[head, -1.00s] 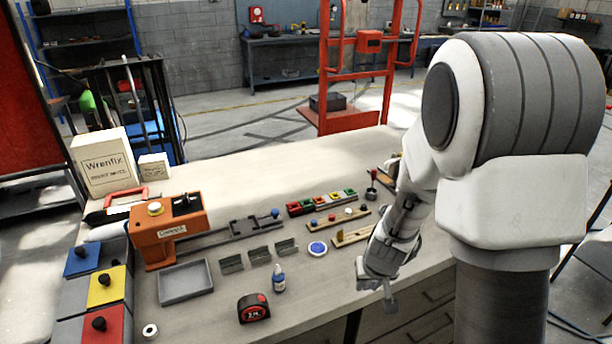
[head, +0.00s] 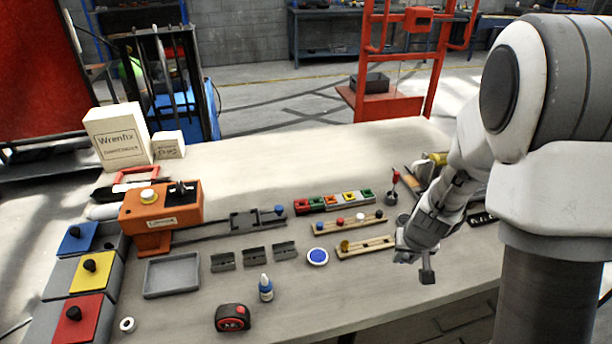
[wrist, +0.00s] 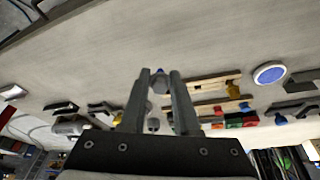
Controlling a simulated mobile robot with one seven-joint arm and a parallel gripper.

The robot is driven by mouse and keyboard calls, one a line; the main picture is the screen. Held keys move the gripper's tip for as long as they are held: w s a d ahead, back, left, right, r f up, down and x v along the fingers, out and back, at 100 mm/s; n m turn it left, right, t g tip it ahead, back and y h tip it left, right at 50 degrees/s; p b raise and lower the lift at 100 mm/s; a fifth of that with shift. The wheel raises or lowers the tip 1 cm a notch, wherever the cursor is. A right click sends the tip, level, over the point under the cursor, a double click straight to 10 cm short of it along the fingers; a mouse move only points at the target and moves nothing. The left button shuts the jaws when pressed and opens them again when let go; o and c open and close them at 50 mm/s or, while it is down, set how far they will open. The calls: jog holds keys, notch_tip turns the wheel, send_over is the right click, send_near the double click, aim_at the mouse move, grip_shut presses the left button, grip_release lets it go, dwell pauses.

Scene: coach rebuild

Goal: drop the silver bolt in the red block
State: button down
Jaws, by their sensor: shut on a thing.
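The red block (head: 302,206) is at the left end of a row of coloured blocks on the bench, in the head view. A red block (wrist: 235,121) also shows in the wrist view, right of the fingers. My gripper (head: 416,266) is over the bench's front right part, to the right of and nearer than the row. In the head view I cannot make out the bolt clearly.
Two wooden peg racks (head: 378,246) lie between the row and the front edge. A blue-centred round dish (head: 317,257), grey brackets (head: 255,257), a glue bottle (head: 265,288) and a tape measure (head: 233,317) stand left.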

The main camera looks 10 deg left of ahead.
jog(key=shift+n, duration=0.8)
jog(key=w+a, duration=0.1)
jog(key=w, duration=0.1)
jog(key=w+a, duration=0.2)
jog(key=w+a+r+p, duration=0.1)
jog(key=w, duration=0.2)
jog(key=shift+w+a+r, duration=0.1)
jog(key=shift+a, duration=0.3)
jog(key=w+a+r+n+g+p, duration=0.1)
jog(key=w+a+r+n+p, duration=0.3)
jog(key=a, duration=0.8)
jog(key=w+a+f+n+g+b, duration=0.1)
jog(key=w+a, duration=0.5)
jog(key=a, duration=0.5)
jog(key=shift+w+f+b, duration=0.2)
jog(key=shift+f+b, duration=0.7)
jog(key=shift+f, duration=1.15)
jog(key=shift+f+b, duration=1)
jog(key=shift+b, duration=0.1)
jog(key=c, duration=0.6)
grip_release()
jog(key=shift+o, duration=0.2)
jog(key=shift+s, duration=0.1)
jog(key=shift+a+f, duration=0.1)
jog(key=shift+c, duration=0.2)
